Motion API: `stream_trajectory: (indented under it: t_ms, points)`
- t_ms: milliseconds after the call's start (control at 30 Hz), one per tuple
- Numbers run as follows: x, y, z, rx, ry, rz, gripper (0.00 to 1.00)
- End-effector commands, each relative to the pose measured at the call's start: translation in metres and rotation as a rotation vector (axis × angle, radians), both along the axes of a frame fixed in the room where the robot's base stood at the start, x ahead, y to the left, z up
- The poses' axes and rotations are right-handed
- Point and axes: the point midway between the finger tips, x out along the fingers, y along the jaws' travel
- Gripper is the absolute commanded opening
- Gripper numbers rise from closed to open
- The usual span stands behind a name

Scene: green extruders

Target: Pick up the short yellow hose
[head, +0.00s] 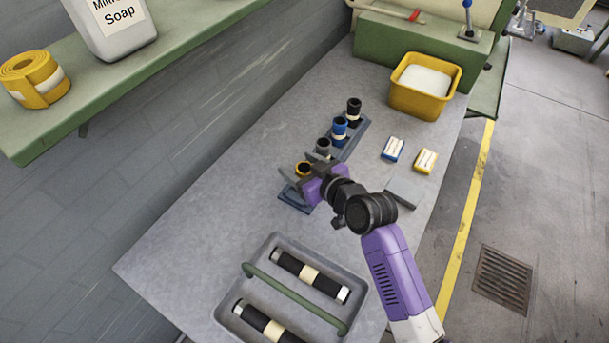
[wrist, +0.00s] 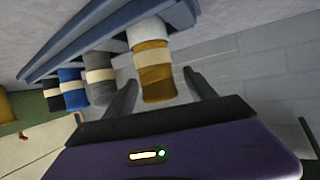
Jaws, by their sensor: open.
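The short yellow hose (head: 304,168) stands at the near end of a row of short hoses on a blue rack (head: 292,198). In the wrist view the yellow hose (wrist: 155,75), with a pale band, sits between the two spread fingers of my gripper (wrist: 155,92). The fingers are open on either side of it, and I see a gap on each side. In the head view my gripper (head: 304,180) is at the rack's near end and partly hides the yellow hose's lower part.
A grey hose (head: 323,147), a blue hose (head: 339,127) and a black hose (head: 353,107) stand close behind in the rack. A grey tray (head: 240,312) with two black tubes lies nearer. A yellow bin (head: 452,98) stands at the far end. Small blue and yellow boxes lie right of the rack.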

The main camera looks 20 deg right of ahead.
Motion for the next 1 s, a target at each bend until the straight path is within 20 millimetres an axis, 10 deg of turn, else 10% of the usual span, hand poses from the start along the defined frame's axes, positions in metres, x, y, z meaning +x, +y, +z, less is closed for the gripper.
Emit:
stream_trajectory:
  t_ms: [333,667,1000]
  points:
    - [0.0075,0.0016,-0.0038,0.000,0.001,0.000,0.65]
    - [0.0073,0.0015,-0.0037,-0.001,0.001,-0.001,0.02]
    - [0.0075,0.0014,-0.0011,0.000,-0.001,-0.001,0.00]
